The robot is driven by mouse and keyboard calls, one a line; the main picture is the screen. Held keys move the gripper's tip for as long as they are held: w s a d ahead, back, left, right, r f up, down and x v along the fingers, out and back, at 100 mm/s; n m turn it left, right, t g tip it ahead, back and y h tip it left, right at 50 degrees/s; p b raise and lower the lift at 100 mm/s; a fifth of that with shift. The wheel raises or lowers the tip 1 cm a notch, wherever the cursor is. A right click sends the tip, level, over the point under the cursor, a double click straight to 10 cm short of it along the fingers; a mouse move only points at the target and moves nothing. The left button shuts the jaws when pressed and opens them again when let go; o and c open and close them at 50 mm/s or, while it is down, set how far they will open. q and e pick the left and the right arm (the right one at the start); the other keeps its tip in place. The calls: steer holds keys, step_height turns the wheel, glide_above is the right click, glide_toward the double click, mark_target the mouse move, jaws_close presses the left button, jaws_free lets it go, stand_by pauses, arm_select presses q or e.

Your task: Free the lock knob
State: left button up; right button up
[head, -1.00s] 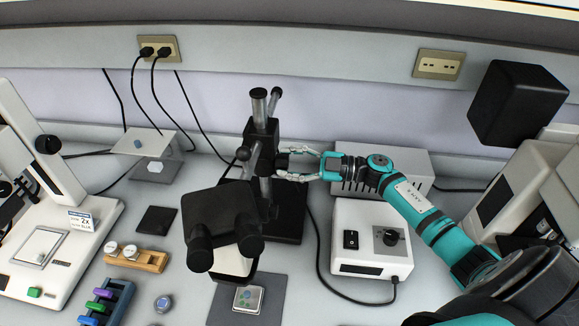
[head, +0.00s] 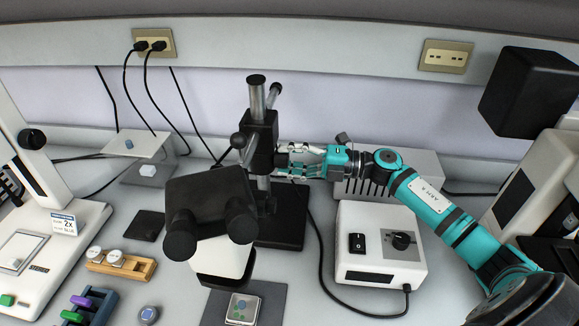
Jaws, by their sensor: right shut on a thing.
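The infrared microscope's black stand has a post with a dark carriage block (head: 262,140) on it, behind the black microscope head (head: 207,200). The lock knob (head: 281,160) is a small dark knob on the right side of this block, mostly covered by fingers. My right gripper (head: 290,160) reaches in from the right, roughly level, and its fingers are shut on the knob. A round black ball-ended knob (head: 239,141) sits on the block's left side, apart from the gripper. My left gripper is not in view.
A white control box (head: 380,245) with a switch and dial stands below my right arm. A grey vented box (head: 400,178) is behind the arm. A black cable loops near the control box. A wooden holder (head: 121,266) sits at the left.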

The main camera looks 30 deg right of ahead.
steer(key=shift+f+n+b, duration=0.1)
steer(key=shift+n+b, duration=0.65)
steer(key=shift+n, duration=0.25)
steer(key=o, duration=1.2)
steer(key=shift+r, duration=0.2)
